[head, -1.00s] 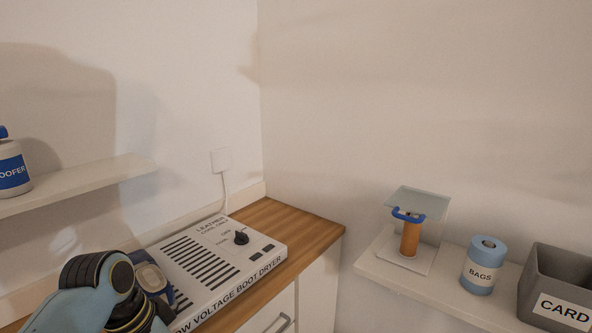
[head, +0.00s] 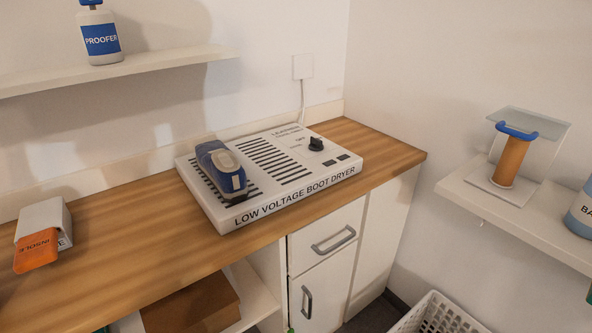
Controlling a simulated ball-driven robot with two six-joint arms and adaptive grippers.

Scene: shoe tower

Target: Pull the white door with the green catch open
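A white door (head: 328,285) with an upright grey handle (head: 307,302) is set in the counter front, below a white drawer. The door looks shut, and its lower part is cut off by the bottom edge. A small green spot (head: 291,330) shows at the door's lower left edge; it may be the catch, but too little is visible to tell. Neither of my grippers is in view.
The wooden counter (head: 120,255) carries a boot dryer (head: 290,165) with a blue shoe (head: 221,168). The drawer (head: 325,235) above the door is shut. An open shelf with a brown box (head: 190,305) is left of the door; a white basket (head: 437,315) stands right.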

